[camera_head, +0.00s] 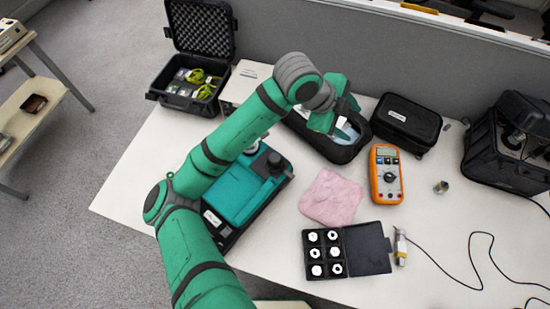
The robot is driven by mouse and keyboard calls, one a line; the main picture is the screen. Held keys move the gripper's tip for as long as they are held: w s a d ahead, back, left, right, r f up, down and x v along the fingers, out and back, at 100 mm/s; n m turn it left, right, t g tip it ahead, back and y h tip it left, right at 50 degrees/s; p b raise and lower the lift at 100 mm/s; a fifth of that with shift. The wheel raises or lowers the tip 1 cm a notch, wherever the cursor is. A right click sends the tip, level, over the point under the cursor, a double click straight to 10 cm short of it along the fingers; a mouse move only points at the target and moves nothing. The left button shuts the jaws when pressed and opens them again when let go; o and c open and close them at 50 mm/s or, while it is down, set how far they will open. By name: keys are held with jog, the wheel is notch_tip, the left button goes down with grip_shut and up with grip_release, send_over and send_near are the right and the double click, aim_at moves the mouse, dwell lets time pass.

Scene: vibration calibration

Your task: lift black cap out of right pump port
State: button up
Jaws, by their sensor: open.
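The teal pump (238,192) sits in a black base on the white table, partly hidden behind my arm. A round black cap (274,160) stands on its upper right corner, where the right port seems to be. My gripper (344,132) is to the right of the pump and the cap, apart from both, over an open black pouch (341,154). It is open; its fingers are small and partly hidden here.
A pink cloth (331,197), an orange multimeter (386,174) and an open black box of white-topped fittings (325,277) lie right of the pump. A closed black case (407,124) stands behind. An open hard case (190,95) is at the back left. A cable crosses the right side.

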aim_at(275, 157)
jog(key=s+a+f+m+g+y, duration=0.1)
jog(key=a+y, duration=0.3)
jog(key=a, duration=0.5)
jog(key=s+a+f+m+g+y, duration=0.1)
jog(key=s+a+g+y, duration=0.15)
jog(key=a, duration=0.75)
jog(key=shift+t+y, duration=0.45)
notch_tip(275, 157, down, 10)
jog(key=shift+w+f, duration=0.1)
jog(key=shift+f, duration=0.15)
jog(key=shift+c, duration=0.2)
jog(key=c, duration=1.1)
jog(key=shift+r, duration=0.1)
